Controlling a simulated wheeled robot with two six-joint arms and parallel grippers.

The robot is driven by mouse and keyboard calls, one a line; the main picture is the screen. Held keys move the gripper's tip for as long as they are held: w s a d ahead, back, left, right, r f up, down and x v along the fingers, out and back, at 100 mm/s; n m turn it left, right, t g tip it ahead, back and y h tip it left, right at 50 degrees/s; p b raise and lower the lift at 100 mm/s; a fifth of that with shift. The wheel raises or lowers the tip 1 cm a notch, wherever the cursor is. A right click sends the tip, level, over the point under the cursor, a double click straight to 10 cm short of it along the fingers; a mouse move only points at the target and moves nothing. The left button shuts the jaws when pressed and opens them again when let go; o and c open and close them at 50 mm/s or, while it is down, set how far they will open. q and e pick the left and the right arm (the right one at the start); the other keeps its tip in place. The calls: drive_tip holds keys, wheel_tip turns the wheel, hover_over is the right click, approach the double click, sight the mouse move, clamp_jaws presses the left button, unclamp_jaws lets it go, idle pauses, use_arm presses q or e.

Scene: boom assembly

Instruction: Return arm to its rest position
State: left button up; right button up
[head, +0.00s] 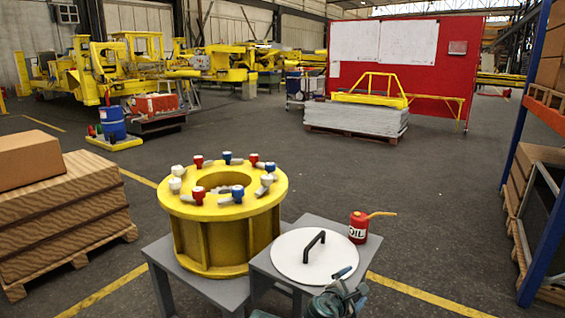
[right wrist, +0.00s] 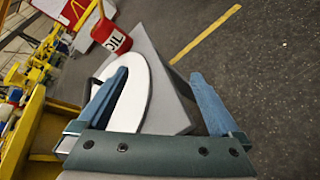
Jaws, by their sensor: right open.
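My right gripper (head: 340,287) is low in the head view, in front of the white round lid with a black handle (head: 292,257). In the right wrist view its two blue fingers (right wrist: 160,95) are spread wide with nothing held between them. The lid (right wrist: 135,103) lies beyond and beside the left finger, on a grey table (right wrist: 172,108). The lid's handle is mostly hidden there by that finger. My left gripper does not show in either view.
A yellow flanged ring (head: 205,240) with several red, blue and white-capped fittings stands on a grey table. A red oil can (head: 358,228) stands at the lid table's back right corner. A pallet with boxes (head: 70,215) is at left, blue racking (head: 540,180) at right.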

drive_tip(key=s+a+r+m+g+y+p, duration=0.1)
drive_tip(key=s+a+m+g+y+p, duration=0.2)
drive_tip(key=s, duration=0.7)
drive_tip(key=s+a+r+m+g+y+p, duration=0.2)
drive_tip(key=s+a+m+g+y+p, duration=0.1)
drive_tip(key=s+a+m+g+p, duration=0.5)
drive_tip(key=s+a+m+p, duration=0.2)
drive_tip(key=m+p, duration=0.2)
drive_tip(key=shift+s+a+r+m+y, duration=0.15)
drive_tip(key=shift+a+r+m+y, duration=0.15)
drive_tip(key=shift+a+y, duration=0.1)
